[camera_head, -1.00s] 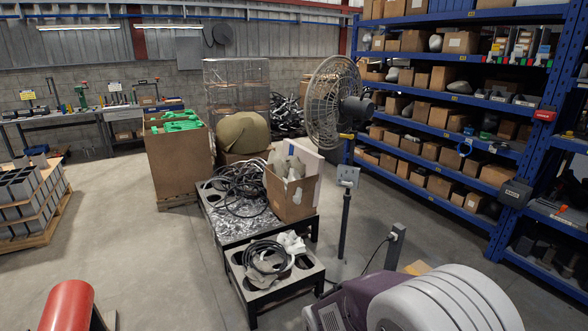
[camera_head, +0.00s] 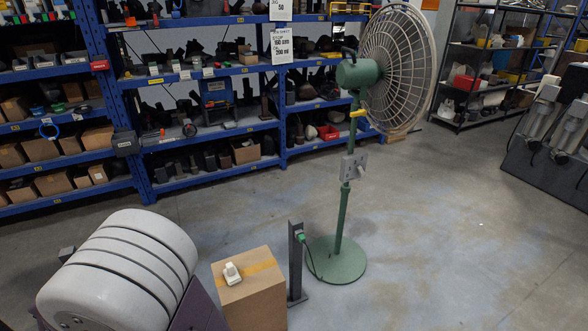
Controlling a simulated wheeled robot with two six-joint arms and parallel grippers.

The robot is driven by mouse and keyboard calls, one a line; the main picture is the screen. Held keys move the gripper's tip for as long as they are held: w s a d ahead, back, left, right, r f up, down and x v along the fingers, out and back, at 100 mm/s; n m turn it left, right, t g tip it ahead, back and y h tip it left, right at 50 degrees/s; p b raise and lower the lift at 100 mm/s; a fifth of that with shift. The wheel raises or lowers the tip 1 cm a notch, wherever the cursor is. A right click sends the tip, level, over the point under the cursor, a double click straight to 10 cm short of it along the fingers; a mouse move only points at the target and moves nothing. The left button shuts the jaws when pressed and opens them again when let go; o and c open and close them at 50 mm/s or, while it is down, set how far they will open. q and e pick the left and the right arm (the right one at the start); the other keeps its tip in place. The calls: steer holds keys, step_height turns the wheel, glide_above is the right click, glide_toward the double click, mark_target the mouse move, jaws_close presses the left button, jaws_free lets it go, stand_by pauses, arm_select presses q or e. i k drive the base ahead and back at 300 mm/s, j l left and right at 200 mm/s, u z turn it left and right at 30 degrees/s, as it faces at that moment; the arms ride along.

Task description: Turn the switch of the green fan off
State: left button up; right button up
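The green fan (camera_head: 359,74) stands upright on a round green base on the floor, right of centre. Its wire cage faces right. A grey switch box (camera_head: 349,169) is fixed partway up its green pole, with a small knob-like part on its right side. The knob's position is too small to tell. A yellow part (camera_head: 358,113) sits on the pole below the motor. A dark cord runs from near the base to a green plug (camera_head: 300,237) on a short dark post. Neither of my grippers is in view.
A cardboard box (camera_head: 254,301) with a small white item on it stands left of the post (camera_head: 296,264). A rounded grey-white machine (camera_head: 130,262) fills the lower left. Blue shelves (camera_head: 170,141) line the back. A dark bench (camera_head: 543,164) stands at right. Floor right of the fan is clear.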

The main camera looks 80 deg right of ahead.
mark_target(361, 172)
steer(key=z, duration=3.4)
